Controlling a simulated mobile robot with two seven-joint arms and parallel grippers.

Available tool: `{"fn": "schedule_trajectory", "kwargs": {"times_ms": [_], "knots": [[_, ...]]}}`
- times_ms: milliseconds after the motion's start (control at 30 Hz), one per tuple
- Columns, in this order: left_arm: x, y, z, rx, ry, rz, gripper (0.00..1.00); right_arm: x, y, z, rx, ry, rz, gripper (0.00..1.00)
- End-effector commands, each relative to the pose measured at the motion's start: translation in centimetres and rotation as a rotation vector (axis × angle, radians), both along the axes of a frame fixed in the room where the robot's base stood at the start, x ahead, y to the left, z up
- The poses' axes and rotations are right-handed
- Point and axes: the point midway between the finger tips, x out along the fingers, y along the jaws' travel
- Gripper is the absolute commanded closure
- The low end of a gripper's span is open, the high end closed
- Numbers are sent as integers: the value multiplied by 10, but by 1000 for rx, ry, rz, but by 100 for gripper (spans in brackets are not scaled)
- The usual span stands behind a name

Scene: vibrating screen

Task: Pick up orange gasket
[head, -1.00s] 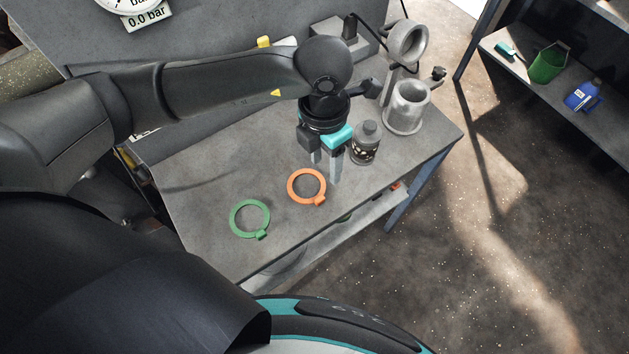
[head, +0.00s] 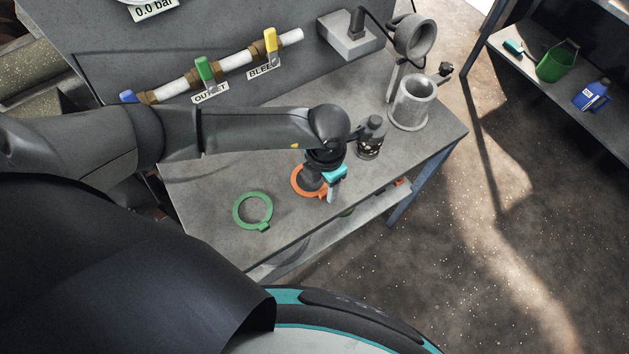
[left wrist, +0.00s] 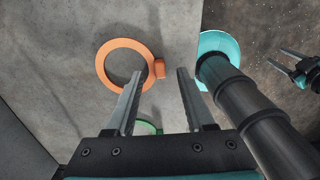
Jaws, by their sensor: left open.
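The orange gasket (head: 296,180), a ring with a small tab, lies flat on the grey workbench (head: 210,235). My left gripper (head: 327,190) is over its right part in the head view and hides some of it. In the left wrist view the orange gasket (left wrist: 103,68) is seen nearly whole. My left gripper (left wrist: 160,74) is open and empty there, with the gasket's tab between the fingertips in the picture. Whether the fingers reach down to the tab's height, I cannot tell. My right gripper (left wrist: 288,62) shows at the right edge of that view, its fingers apart.
A green gasket (head: 240,211) lies to the left on the bench. A dark bottle (head: 370,140) and a grey cylinder fixture (head: 411,104) stand behind the gripper. A pipe with valves (head: 225,68) runs along the back panel. The bench's front edge is close to the orange gasket.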

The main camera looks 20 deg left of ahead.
Motion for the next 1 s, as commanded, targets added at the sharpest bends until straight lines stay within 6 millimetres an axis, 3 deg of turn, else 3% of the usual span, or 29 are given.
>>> {"fn": "schedule_trajectory", "kwargs": {"times_ms": [200, 467, 900, 1000], "knots": [[0, 0, -21, 1, 1, -1, 46, 0, 0, -2, 0, 0, 0, 50], [0, 0, -22, 0, 0, -1, 46, 0, 0, -2, -1, 0, 0, 50], [0, 0, -22, -1, 1, -1, 96, 0, 0, -2, -1, -1, 0, 50], [0, 0, -22, -1, 1, -1, 100, 1, 0, -2, -1, -1, 0, 50]]}}
